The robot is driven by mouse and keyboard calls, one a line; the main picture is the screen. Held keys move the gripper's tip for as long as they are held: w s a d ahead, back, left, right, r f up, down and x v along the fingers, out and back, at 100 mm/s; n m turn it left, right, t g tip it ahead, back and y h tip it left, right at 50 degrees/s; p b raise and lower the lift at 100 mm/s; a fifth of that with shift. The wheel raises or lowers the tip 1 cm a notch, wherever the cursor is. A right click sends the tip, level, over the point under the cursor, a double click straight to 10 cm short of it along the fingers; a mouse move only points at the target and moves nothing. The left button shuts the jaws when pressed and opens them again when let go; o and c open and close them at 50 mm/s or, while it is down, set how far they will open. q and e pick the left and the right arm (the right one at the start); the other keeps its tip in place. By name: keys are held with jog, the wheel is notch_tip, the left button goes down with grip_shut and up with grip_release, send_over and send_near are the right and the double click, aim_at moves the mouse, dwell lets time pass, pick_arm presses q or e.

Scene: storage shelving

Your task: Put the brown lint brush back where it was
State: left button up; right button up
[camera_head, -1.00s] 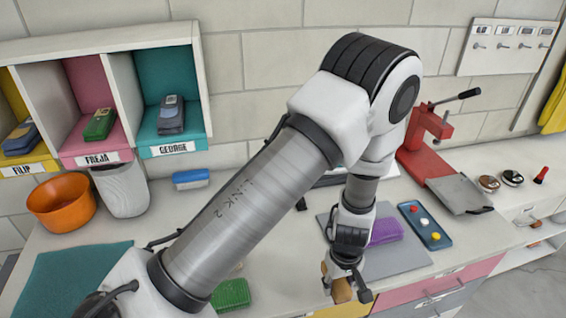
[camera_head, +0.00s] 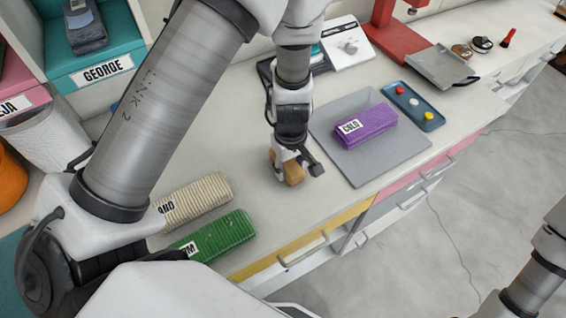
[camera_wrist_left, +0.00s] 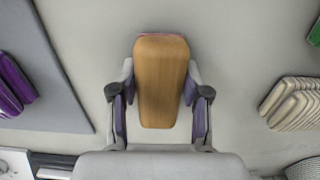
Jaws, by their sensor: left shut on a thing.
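The brown lint brush (camera_head: 292,172) is between the fingers of my left gripper (camera_head: 297,165), over the white counter left of the grey mat. In the left wrist view its brown back (camera_wrist_left: 161,80) shows, with my left gripper (camera_wrist_left: 160,100) shut on its two sides. I cannot tell whether the brush touches the counter. My right gripper is not in view; only part of my right arm shows at the lower right.
A purple towel (camera_head: 365,125) lies on the grey mat (camera_head: 398,155) beside a blue tray (camera_head: 415,107). Cream (camera_head: 192,200) and green (camera_head: 213,237) towels lie left of the brush. A red press (camera_head: 385,30) stands behind. Counter around the brush is clear.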

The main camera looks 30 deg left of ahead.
aim_at(289, 165)
pick_arm(q)
jog(key=shift+a, duration=0.15)
jog(key=shift+f, duration=0.2)
jog(key=o, duration=1.1)
jog(key=shift+r, duration=0.1)
jog(key=shift+r+p, duration=0.4)
jog(key=shift+r, duration=0.1)
notch_tip(289, 165, up, 11)
jog(key=shift+r+p, duration=0.2)
jog(key=shift+p, duration=0.25)
